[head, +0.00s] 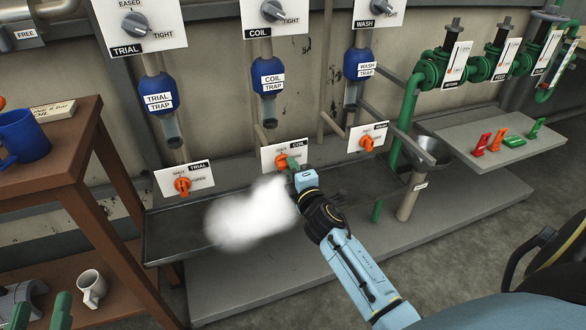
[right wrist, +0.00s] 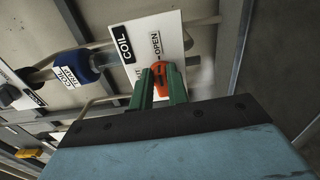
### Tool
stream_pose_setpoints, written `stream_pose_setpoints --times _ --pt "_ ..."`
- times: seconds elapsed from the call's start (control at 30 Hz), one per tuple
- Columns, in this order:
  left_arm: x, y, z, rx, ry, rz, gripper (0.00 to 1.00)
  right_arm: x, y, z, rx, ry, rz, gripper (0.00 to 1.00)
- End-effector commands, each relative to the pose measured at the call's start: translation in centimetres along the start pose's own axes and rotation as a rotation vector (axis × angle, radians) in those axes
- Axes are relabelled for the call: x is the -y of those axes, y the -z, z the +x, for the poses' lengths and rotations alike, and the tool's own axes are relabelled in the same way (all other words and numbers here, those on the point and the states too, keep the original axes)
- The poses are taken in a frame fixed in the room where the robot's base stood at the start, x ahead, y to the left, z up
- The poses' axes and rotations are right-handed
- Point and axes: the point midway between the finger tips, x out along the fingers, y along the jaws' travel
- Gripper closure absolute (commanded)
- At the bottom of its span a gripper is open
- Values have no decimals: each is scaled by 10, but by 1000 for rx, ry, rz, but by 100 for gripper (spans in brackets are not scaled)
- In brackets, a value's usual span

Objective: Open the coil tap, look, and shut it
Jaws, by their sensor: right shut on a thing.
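The coil tap's orange handle (head: 281,162) sits on its white COIL plate (head: 270,158) below the blue coil trap (head: 268,78). My right gripper (head: 292,164) is at this handle, with the green fingers shut on it. In the right wrist view the orange handle (right wrist: 163,78) lies between the fingers (right wrist: 162,85), by the word OPEN. A white cloud of steam (head: 250,215) hangs below the tap, over the tray. My left gripper (head: 42,302) shows at the bottom left, its green fingertips apart and empty.
The trial tap (head: 182,186) is to the left and the wash tap (head: 366,143) to the right. A long drip tray (head: 170,245) runs below. A wooden table (head: 85,160) stands at left. A funnel (head: 427,152) and a shelf with coloured clips (head: 510,150) are at right.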

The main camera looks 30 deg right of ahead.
Motion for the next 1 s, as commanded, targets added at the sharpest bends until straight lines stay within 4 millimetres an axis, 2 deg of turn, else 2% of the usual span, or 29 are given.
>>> stream_pose_setpoints --times 0.63,0.67,0.8,1.0 --pt "0 0 0 1 0 0 62 2 1 0 -1 2 54 100" --pt "0 0 0 1 0 -1 62 2 1 0 -1 2 54 82" --pt "0 0 0 2 0 0 62 2 1 0 -1 2 53 64" --pt "0 0 0 2 0 0 62 1 0 0 0 1 52 62"
